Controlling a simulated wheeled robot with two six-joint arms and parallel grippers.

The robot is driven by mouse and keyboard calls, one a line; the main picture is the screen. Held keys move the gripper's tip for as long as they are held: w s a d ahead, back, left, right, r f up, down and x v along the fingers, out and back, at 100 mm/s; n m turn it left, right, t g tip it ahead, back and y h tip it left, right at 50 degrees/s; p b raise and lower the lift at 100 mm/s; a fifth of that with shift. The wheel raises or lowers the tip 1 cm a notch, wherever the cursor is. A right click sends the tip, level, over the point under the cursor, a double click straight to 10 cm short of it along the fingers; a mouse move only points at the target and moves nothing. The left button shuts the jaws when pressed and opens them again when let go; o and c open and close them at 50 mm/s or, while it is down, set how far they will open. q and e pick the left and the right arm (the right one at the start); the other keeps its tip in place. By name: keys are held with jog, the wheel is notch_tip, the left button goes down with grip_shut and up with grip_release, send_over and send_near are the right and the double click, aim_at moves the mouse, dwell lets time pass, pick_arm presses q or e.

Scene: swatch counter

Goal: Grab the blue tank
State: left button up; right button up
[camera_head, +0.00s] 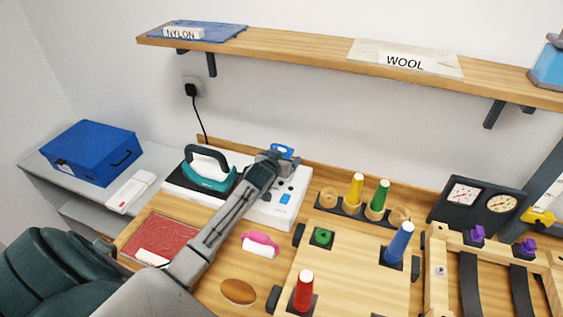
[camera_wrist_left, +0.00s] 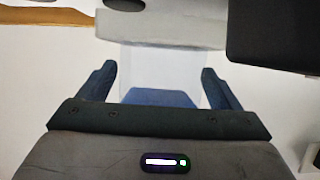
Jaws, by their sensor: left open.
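A translucent tank with a blue lower part (camera_wrist_left: 160,97) is between the two fingers of my left gripper (camera_wrist_left: 158,85) in the left wrist view, with gaps visible on both sides. In the head view a small blue piece of it (camera_head: 284,151) shows just past my left gripper (camera_head: 276,156), at the back of the white iron station (camera_head: 275,208). My left gripper is open. My arm and gripper hide most of the tank in the head view. My right gripper is not in view.
A dark green iron (camera_head: 208,175) rests on the station, left of my arm. A wooden shelf (camera_head: 310,48) runs above. A board with coloured cones (camera_head: 345,250) is to the right. A blue case (camera_head: 92,152) stands at the left.

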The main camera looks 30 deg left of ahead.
pick_arm(q)
jog(key=c, duration=1.2)
